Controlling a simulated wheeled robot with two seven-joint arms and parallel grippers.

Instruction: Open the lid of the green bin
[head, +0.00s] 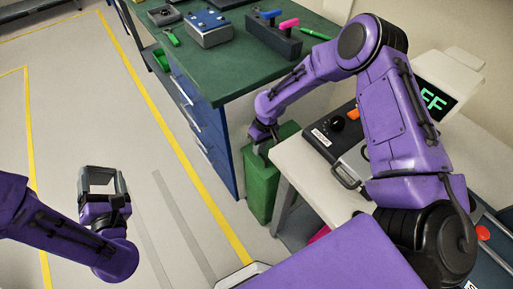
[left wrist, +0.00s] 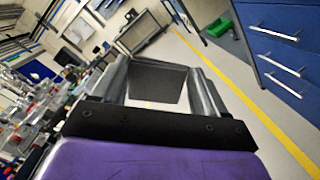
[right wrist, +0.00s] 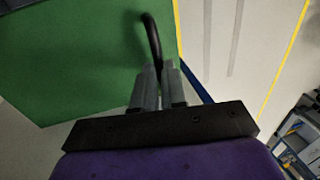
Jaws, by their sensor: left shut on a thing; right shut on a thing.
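The green bin (head: 262,188) stands on the floor between the workbench and the white table. Its top is partly covered by my right arm, and its lid looks down. In the right wrist view a green surface of the bin (right wrist: 85,60) fills the left side. My right gripper (head: 262,140) is at the bin's top, its fingers shut on a black curved handle (right wrist: 151,40). My left gripper (head: 98,174) is above open floor, far left of the bin. Its fingers are wide apart, with a dark grey square thing (left wrist: 158,85) between them.
A green-topped workbench (head: 235,73) with blue drawers stands behind the bin. The white table (head: 318,190), with a dark control box (head: 330,138), is close on the bin's right. The floor (head: 165,165) to the left is clear, crossed by yellow lines.

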